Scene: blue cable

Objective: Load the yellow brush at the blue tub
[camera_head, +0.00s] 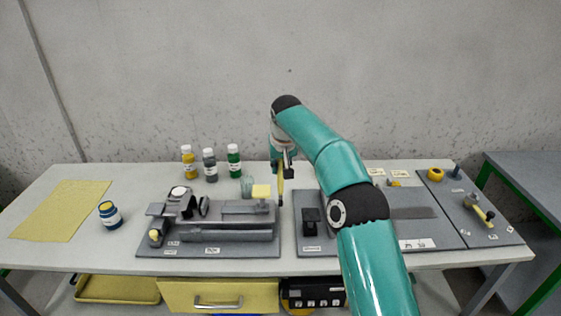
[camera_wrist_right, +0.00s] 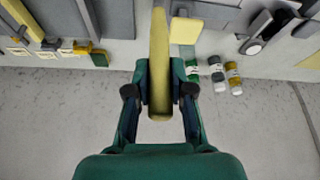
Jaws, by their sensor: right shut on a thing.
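The yellow brush (camera_head: 280,186) hangs roughly upright above the table, near its middle. My right gripper (camera_head: 284,166) is shut on it. In the right wrist view the long yellow brush (camera_wrist_right: 159,45) runs up between the fingers of my right gripper (camera_wrist_right: 160,92). The brush's tip is hard to make out. The blue tub (camera_head: 111,219), with a white label and a yellowish top, stands on the left of the table, well to the left of the brush. My left gripper is in neither view.
Yellow, grey and green bottles (camera_head: 209,167) stand at the back, with a small clear glass (camera_head: 247,187) near them. A grey vise-like fixture (camera_head: 230,236) lies between tub and brush. Grey boards (camera_head: 455,238) fill the right side. A yellow sheet (camera_head: 60,210) lies far left.

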